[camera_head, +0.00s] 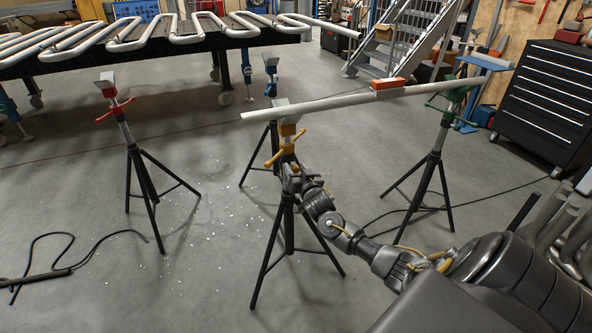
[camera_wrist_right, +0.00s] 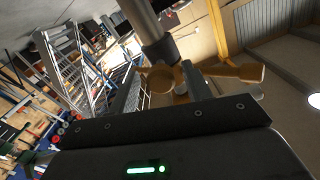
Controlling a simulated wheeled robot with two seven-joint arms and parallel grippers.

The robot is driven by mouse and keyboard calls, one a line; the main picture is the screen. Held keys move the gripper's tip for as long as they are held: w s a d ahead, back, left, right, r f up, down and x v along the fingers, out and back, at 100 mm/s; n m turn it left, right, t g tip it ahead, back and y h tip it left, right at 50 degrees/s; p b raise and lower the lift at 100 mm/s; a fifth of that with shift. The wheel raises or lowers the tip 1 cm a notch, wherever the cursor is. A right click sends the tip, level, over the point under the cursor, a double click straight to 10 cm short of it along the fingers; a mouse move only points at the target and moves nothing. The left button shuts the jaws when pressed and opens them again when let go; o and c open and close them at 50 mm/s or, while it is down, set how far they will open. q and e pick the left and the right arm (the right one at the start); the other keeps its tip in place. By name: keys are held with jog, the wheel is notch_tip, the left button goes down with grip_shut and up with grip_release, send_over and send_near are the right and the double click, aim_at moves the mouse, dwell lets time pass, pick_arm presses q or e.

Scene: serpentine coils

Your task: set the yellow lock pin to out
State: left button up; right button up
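The yellow-collared stand (camera_head: 288,145) is upright in the middle of the head view, with a yellow T-shaped handle just under its head. The same yellow metalwork (camera_wrist_right: 238,72) is large in the right wrist view, around a dark post (camera_wrist_right: 158,48). I cannot clearly single out the lock pin or tell its position. My right gripper (camera_head: 291,172) is at the stand, just below the yellow handle, and hides part of the post. Whether it touches the stand or is closed on anything does not show. My left gripper is out of view.
A red stand (camera_head: 118,107) is at left. A coil table (camera_head: 150,45) is behind. A cable (camera_head: 45,270) lies at front left.

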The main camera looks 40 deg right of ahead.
jog(key=shift+w, duration=0.1)
jog(key=shift+s+a, duration=0.2)
jog(key=shift+s, duration=0.1)
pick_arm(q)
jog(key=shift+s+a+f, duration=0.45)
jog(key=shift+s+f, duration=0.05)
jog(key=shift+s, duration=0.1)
pick_arm(e)
jog(key=v, duration=1)
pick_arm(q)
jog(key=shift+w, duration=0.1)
